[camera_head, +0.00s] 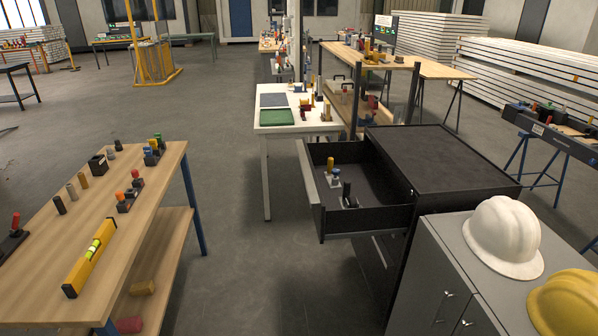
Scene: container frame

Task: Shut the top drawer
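The top drawer (310,178) of the black cabinet (445,160) is pulled far out toward the left. The cabinet's flat dark top is bare. Part of the cabinet's lower front is visible below the open drawer. My gripper is not in view.
A grey cabinet with a white helmet (503,236) and a yellow helmet (566,302) stands at the front right. A wooden workbench (150,170) with tools and a yellow level (92,257) is at left. Open grey floor (245,265) lies between. A white table (275,125) stands behind the drawer.

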